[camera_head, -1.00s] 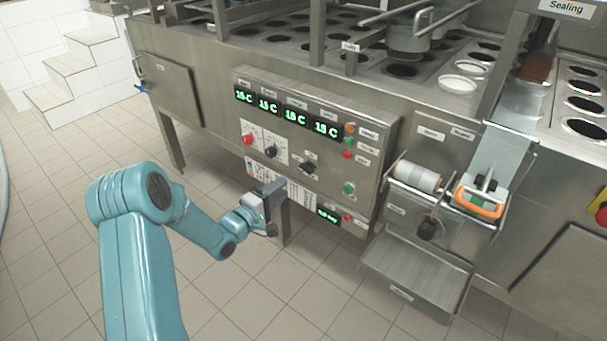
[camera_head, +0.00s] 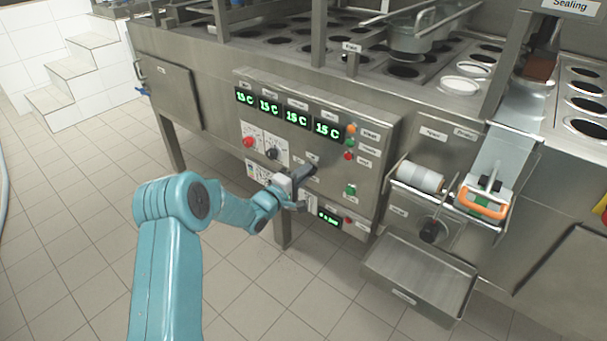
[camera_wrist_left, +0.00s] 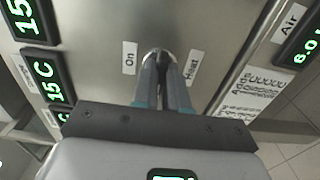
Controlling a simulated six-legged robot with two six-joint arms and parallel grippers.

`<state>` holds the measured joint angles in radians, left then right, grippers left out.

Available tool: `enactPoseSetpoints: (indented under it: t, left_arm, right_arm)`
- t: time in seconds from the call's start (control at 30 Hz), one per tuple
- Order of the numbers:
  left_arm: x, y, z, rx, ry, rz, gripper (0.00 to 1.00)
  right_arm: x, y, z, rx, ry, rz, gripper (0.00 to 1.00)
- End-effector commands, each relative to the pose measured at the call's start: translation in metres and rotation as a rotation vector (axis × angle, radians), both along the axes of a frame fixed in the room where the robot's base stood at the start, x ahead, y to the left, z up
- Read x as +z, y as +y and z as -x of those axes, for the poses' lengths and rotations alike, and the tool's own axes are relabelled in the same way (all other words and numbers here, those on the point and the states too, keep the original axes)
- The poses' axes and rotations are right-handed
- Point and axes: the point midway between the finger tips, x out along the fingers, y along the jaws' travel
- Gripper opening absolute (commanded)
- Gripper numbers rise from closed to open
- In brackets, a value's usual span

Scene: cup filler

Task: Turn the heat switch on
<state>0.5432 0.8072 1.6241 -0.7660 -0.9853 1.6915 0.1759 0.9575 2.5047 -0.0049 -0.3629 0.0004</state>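The heat switch is on the steel control panel (camera_head: 375,150), between the "On" and "Heat" labels. Its silver base (camera_wrist_left: 157,54) shows at the fingertips in the left wrist view; the fingers hide most of the switch. My left gripper (camera_head: 306,170) reaches up to the panel. In the left wrist view its two fingers (camera_wrist_left: 165,68) are close together, with their tips at the switch, and they look closed on it. The "Heat" label (camera_wrist_left: 193,67) is right of the fingers and the "On" label (camera_wrist_left: 129,57) left. My right gripper is not in view.
Green displays (camera_head: 285,114) reading 15 C sit above the switch. A red knob (camera_head: 249,142) and a black knob (camera_head: 272,154) are to its left. Small buttons (camera_head: 350,142) are on the right. A metal tray (camera_head: 415,275) juts out lower right. The floor in front is clear.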

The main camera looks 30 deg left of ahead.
Motion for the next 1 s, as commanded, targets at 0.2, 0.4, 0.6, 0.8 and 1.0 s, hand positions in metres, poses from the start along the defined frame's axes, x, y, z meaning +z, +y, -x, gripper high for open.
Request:
enactPoseSetpoints:
  t: [0.2, 0.4, 0.6, 0.8, 1.0]
  left_arm:
    - [0.0, 0.0, 0.0, 0.0, 0.0, -0.004, 0.0]
    - [-0.002, 0.0, 0.0, 0.0, -0.005, -0.05, 0.0]
    - [-0.003, 0.0, 0.0, 0.0, -0.015, -0.17, 0.0]
    - [-0.004, 0.0, 0.0, 0.0, -0.03, -0.35, 0.0]
    - [-0.004, 0.0, 0.0, 0.0, -0.044, -0.541, 0.0]
  right_arm:
    - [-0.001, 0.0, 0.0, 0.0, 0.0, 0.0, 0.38]
    - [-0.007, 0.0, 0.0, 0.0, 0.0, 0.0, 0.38]
    - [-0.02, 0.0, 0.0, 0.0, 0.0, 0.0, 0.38]
    - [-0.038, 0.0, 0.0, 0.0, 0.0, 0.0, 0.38]
    - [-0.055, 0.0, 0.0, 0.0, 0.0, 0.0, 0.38]
